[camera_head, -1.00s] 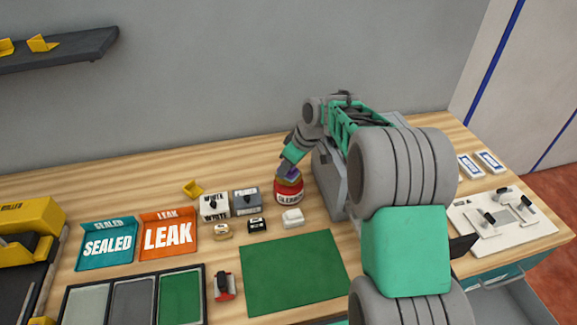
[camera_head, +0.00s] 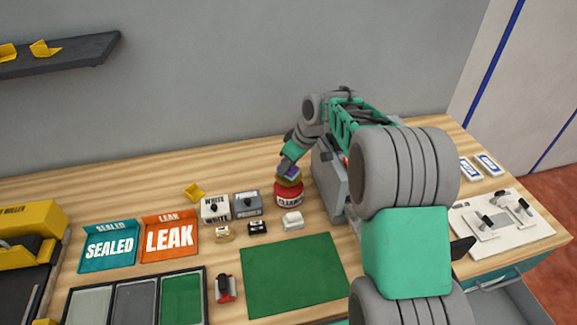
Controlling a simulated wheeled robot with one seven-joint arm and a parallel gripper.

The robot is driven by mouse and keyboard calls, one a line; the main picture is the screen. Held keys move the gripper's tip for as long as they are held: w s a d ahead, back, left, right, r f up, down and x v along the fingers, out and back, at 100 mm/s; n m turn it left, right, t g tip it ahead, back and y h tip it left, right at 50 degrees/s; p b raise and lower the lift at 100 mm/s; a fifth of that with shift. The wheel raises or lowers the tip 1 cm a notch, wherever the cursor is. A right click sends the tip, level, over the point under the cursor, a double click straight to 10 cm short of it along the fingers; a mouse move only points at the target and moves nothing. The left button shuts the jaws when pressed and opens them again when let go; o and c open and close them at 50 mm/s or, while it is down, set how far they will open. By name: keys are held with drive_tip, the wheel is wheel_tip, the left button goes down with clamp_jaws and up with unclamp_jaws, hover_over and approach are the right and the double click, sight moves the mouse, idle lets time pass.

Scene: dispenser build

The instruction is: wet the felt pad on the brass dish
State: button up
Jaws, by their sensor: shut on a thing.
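A red can (camera_head: 289,195) with a white label stands at the back middle of the bench. Its top is a brass-coloured dish (camera_head: 288,182). My gripper (camera_head: 289,172) is directly over the dish, pointing down, shut on a small purple thing (camera_head: 293,172). The held thing is at or just above the dish; I cannot tell whether they touch. The felt pad cannot be made out; the gripper and the held thing hide most of the dish.
A grey box (camera_head: 330,178) stands close right of the can, partly behind my arm. Left are white (camera_head: 215,207) and grey (camera_head: 247,204) blocks. A white block (camera_head: 292,221) lies in front. A green mat (camera_head: 292,275) is clear. SEALED (camera_head: 109,245) and LEAK (camera_head: 169,236) trays stand left.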

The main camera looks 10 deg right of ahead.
drive_tip(key=shift+r+p, duration=1.3)
drive_tip(key=shift+r, duration=1.1)
drive_tip(key=s+r+m+t+h, duration=0.1)
drive_tip(key=s+m, duration=0.7)
drive_tip(key=s, duration=0.9)
wheel_tip(320, 180, up, 2)
drive_tip(key=shift+s+r+h, duration=0.15)
drive_tip(key=shift+h, duration=0.75)
